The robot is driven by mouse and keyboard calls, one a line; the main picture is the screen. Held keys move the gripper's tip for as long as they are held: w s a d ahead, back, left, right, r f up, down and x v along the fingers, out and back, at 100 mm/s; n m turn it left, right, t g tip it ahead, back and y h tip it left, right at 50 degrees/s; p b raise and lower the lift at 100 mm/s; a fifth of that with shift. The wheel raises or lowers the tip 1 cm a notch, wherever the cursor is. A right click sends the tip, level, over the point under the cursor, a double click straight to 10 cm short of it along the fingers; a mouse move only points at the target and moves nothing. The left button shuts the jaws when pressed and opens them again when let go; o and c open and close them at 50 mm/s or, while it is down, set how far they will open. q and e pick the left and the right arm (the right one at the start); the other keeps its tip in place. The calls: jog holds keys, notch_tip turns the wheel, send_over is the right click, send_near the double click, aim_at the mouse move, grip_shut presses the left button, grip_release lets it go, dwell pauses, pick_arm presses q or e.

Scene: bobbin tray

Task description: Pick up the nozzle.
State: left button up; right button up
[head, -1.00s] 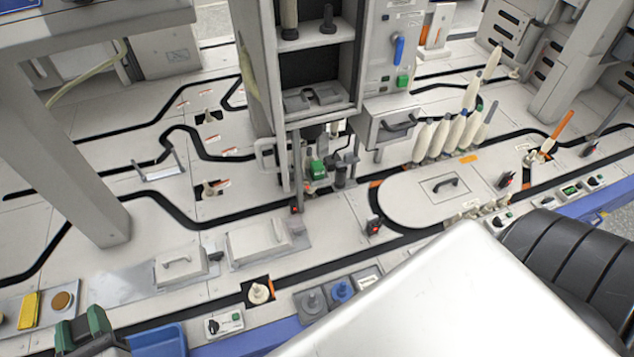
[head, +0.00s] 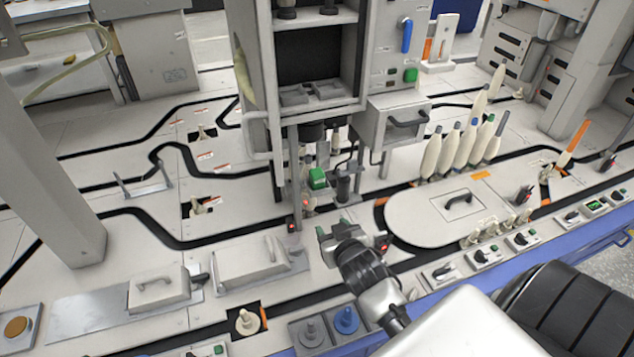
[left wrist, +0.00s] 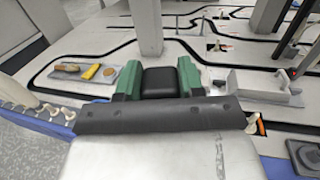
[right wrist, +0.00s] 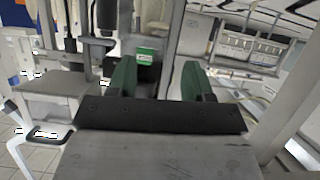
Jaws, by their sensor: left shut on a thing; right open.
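In the left wrist view, my left gripper (left wrist: 158,88) has its green fingers closed on both sides of a black block-like thing (left wrist: 160,81). I cannot tell whether this thing is the nozzle. The left gripper is outside the head view. My right gripper (head: 334,232) is in front of the machine column in the head view, left of the oval plate. In the right wrist view, its green fingers (right wrist: 160,85) are apart and nothing is between them. No other thing is clearly recognisable as the nozzle.
The machine column (head: 255,110) with a green block (head: 317,178) stands beyond the right gripper. Several bobbins (head: 451,150) stand behind the oval plate (head: 425,215). A blue knob (head: 346,319) sits at the front edge. Handled covers (head: 250,262) lie to the left.

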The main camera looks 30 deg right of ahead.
aim_at(314, 168)
pick_arm(q)
notch_tip(314, 168, down, 3)
jog(key=b, duration=0.2)
jog(key=shift+r+b, duration=0.1)
jog(key=shift+b, duration=0.3)
pick_arm(e)
jog(key=w+d+r+t, duration=0.1)
jog(key=w, duration=0.3)
jog(key=w+d+t, duration=0.1)
jog(key=w+d, duration=0.1)
jog(key=w, duration=0.2)
jog(key=w+d+r+t, duration=0.1)
jog(key=w+d+t, duration=0.1)
jog(key=w, duration=0.2)
jog(key=shift+w+d+r+m+h, duration=0.15)
jog(key=shift+w+r+m+h, duration=0.05)
jog(key=shift+r+m+h, duration=0.15)
pick_arm(q)
notch_tip(314, 168, down, 2)
jog(key=shift+f+b, duration=0.25)
jog(key=shift+b, duration=0.95)
pick_arm(e)
jog(key=x, duration=0.4)
jog(key=shift+w+f, duration=0.15)
jog(key=shift+w, duration=0.05)
jog(key=shift+w+d, duration=0.1)
jog(key=shift+w, duration=0.1)
jog(key=shift+c, duration=0.3)
jog(key=c, duration=0.6)
jog(key=shift+c, duration=0.2)
